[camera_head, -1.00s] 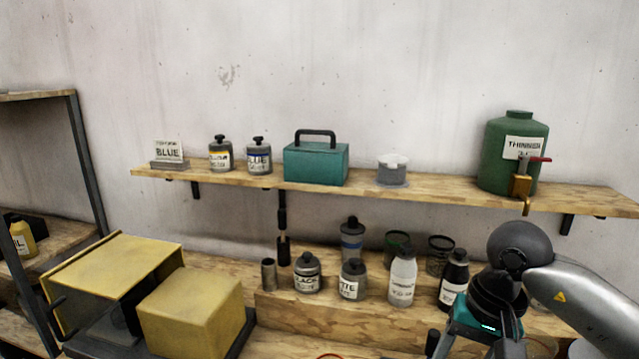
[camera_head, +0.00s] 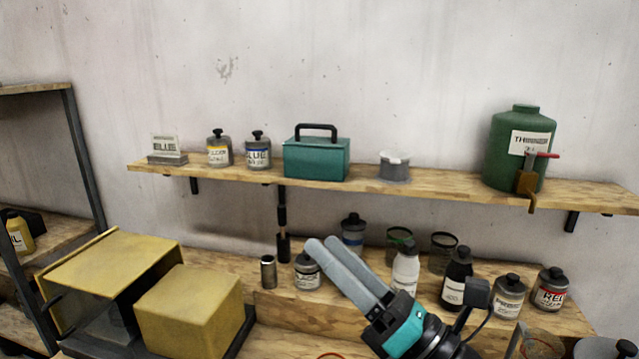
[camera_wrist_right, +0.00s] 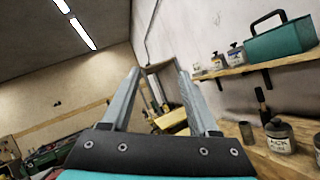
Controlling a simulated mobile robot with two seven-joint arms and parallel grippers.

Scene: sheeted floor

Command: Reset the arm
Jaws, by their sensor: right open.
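My right gripper (camera_head: 323,245) comes in from the lower right in the head view. Its two grey fingers point up and to the left, in front of the bottles on the lower bench. They partly hide a bottle behind them. In the right wrist view the gripper (camera_wrist_right: 159,72) shows with its fingers apart and nothing between them. My left gripper is not in view.
A wall shelf (camera_head: 440,186) carries a teal toolbox (camera_head: 316,160), small labelled bottles and a green thinner tank (camera_head: 518,165). The lower bench holds several bottles, including a dark one (camera_head: 457,280). A yellow box (camera_head: 190,310) stands lower left. The wall above is bare.

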